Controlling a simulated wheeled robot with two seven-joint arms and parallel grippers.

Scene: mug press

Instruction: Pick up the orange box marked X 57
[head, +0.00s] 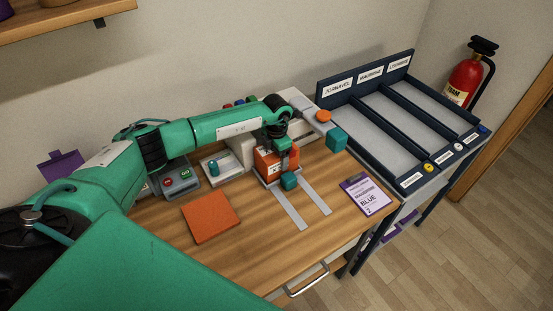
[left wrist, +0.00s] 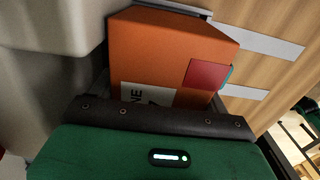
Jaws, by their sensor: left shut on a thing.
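The orange box (head: 264,161) is at the foot of the pale press, at the back of the wooden table. In the left wrist view the orange box (left wrist: 165,48) fills the space beyond the dark gripper edge. It has a dark red patch and a white label partly hidden by the gripper; only "NE" is readable, so I cannot confirm X 57. My left gripper (head: 283,158) reaches down over the box and is shut on it. I cannot tell whether the box touches the surface below. My right gripper is not in view.
Two grey strips (head: 303,202) run forward from the box. An orange square (head: 211,217) lies left, a purple-and-white card (head: 363,194) right. A button box (head: 178,179) stands behind. A dark blue rack (head: 404,124) with labelled lanes is at the right. The front table middle is clear.

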